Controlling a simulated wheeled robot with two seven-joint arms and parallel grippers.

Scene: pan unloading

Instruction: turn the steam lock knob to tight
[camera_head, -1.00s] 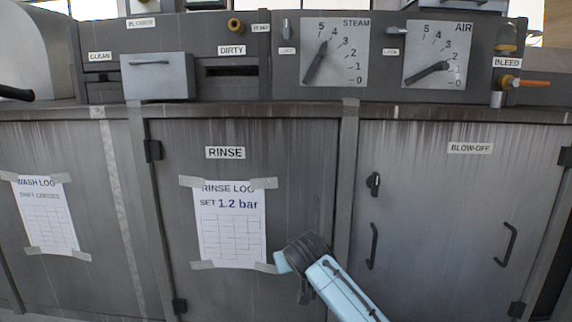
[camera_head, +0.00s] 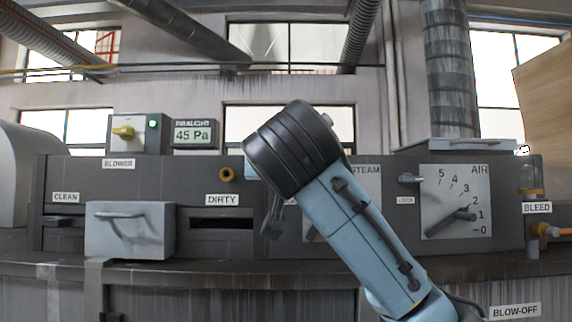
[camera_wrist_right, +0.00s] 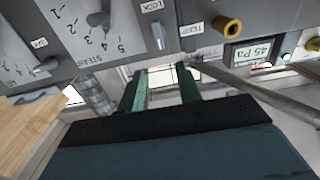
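The steam lock knob (camera_wrist_right: 158,36) is a small pale lever under its LOCK label in the right wrist view, just beyond my fingertips. It looks roughly in line with the gap between them, and I see no contact. In the head view my right arm hides it. My right gripper (camera_wrist_right: 162,72) shows two green fingers standing apart with nothing between them; it also shows in the head view (camera_head: 272,220), in front of the panel. The steam dial (camera_wrist_right: 85,30) is partly in the wrist view and mostly hidden in the head view. My left gripper is not in view.
The air dial (camera_head: 455,205) and its lock knob (camera_head: 409,178) are to the right. An orange-brown knob (camera_wrist_right: 228,27) sits near the steam lock. A grey drawer box (camera_head: 130,230) juts out at left. A draught display (camera_head: 194,134) stands on top of the panel.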

